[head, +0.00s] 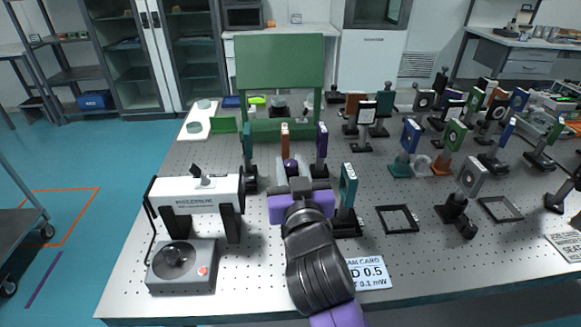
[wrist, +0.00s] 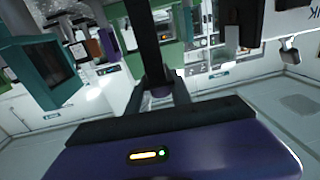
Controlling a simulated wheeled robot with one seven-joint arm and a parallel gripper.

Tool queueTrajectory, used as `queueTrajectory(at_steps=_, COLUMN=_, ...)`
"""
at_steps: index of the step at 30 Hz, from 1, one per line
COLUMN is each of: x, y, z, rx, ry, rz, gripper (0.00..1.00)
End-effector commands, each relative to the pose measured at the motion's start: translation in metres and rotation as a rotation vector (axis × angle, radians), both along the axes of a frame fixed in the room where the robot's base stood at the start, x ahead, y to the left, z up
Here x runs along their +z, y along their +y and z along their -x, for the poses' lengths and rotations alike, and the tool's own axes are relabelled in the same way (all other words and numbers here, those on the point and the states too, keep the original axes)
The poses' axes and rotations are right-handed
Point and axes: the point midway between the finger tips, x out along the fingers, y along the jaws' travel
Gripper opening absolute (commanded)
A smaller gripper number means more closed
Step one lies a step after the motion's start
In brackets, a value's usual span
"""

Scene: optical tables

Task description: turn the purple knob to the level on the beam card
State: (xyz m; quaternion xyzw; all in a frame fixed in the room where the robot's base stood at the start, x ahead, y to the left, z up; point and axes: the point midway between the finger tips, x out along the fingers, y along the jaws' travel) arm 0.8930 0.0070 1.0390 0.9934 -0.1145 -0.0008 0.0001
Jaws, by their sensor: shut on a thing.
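The purple knob (head: 290,164) is a small round head among the upright optics in the middle of the table. My gripper (head: 291,176) reaches it from the front, with its fingers closed around it. In the wrist view the knob (wrist: 160,91) shows dark purple between the two fingertips (wrist: 161,95). Its level marking cannot be read. The beam card (head: 370,272) lies flat near the table's front edge. It reads "D 0.5" and "0.1 mW"; its left part is hidden behind my arm.
A white laser housing (head: 198,194) and a grey dial box (head: 182,267) stand left of my arm. A teal optic (head: 347,187) stands close on the right. Orange (head: 285,138) and purple (head: 321,143) plates stand just behind. A black frame (head: 397,218) lies further right.

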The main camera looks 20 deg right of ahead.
Motion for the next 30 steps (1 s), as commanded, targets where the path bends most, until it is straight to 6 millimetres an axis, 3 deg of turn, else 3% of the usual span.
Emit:
queueTrajectory(at_steps=9, x=-0.0031, y=0.001, z=-0.0002, rx=-0.112, ry=-0.003, rz=0.002, gripper=0.0)
queueTrajectory(at_steps=20, x=-0.0002, y=0.0001, z=0.0003, rx=-0.13, ry=-0.001, rz=0.0, gripper=0.0)
queueTrajectory(at_steps=21, x=-0.0002, y=0.0001, z=0.0003, rx=-0.13, ry=-0.001, rz=0.0, gripper=0.3)
queueTrajectory(at_steps=24, x=-0.0002, y=0.0001, z=0.0003, rx=-0.13, ry=-0.001, rz=0.0, gripper=0.48)
queueTrajectory(at_steps=30, x=0.0, y=0.0001, z=0.0003, rx=-0.129, ry=-0.001, rz=0.0, gripper=0.48)
